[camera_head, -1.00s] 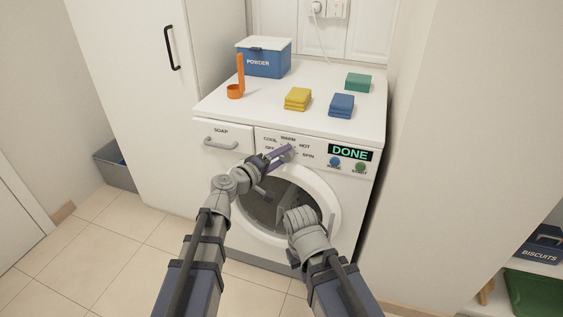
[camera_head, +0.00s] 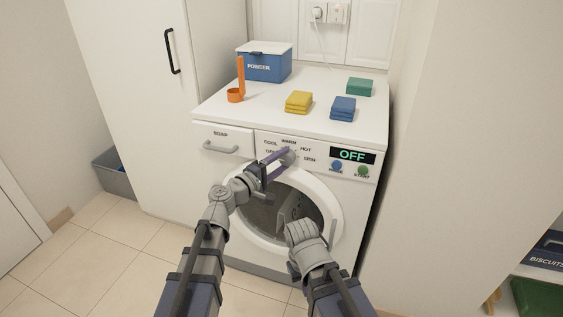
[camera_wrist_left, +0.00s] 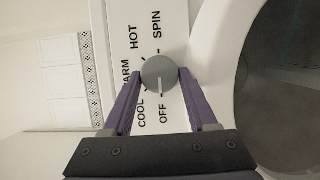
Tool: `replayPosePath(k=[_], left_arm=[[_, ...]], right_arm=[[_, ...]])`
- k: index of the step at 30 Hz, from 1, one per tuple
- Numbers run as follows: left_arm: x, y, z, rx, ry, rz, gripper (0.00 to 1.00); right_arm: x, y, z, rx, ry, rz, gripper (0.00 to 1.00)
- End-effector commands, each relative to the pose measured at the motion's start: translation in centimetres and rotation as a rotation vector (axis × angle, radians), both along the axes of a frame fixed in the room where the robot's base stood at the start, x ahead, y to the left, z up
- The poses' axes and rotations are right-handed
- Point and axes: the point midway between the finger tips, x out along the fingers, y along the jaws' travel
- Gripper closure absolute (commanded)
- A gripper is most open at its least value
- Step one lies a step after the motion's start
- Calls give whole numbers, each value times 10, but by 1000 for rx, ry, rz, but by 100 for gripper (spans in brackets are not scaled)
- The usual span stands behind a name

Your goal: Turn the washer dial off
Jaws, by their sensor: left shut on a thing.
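The washer (camera_head: 215,165) stands ahead with a grey round dial (camera_head: 289,158) on its front panel. The dial fills the middle of the left wrist view (camera_wrist_left: 158,72), and its white mark points at the OFF label (camera_wrist_left: 164,115). The display (camera_head: 352,156) reads OFF in green. My left gripper (camera_head: 281,157) has its purple fingers closed on the dial, one on each side. My right gripper (camera_head: 307,236) is in front of the round door, and its fingers do not show clearly.
On the washer top are a blue powder box (camera_head: 264,65), an orange scoop (camera_head: 236,94) and yellow (camera_head: 299,102), blue (camera_head: 343,109) and green (camera_head: 360,87) folded cloths. A soap drawer (camera_head: 220,143) is left of the dial. Blue and green buttons (camera_head: 349,167) sit under the display.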

Motion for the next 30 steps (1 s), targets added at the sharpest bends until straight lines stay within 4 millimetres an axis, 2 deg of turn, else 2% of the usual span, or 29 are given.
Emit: replayPosePath(k=[5, 6, 13, 23, 26, 30], left_arm=[[-1, 0, 0, 1, 1, -2, 97], [-1, 0, 0, 1, 1, -1, 37], [0, 0, 0, 1, 1, -1, 12], [0, 0, 2, 36, -11, 1, 12], [0, 0, 6, 119, -38, 2, 12], [0, 0, 12, 312, -101, 2, 12]], right_arm=[[0, 0, 0, 0, 0, 0, 100], [0, 0, 0, 0, 0, 0, 100], [0, 0, 0, 0, 0, 0, 100], [0, 0, 6, 0, 0, 0, 100], [0, 0, 17, 0, 0, 0, 100], [0, 0, 39, 0, 0, 0, 100]])
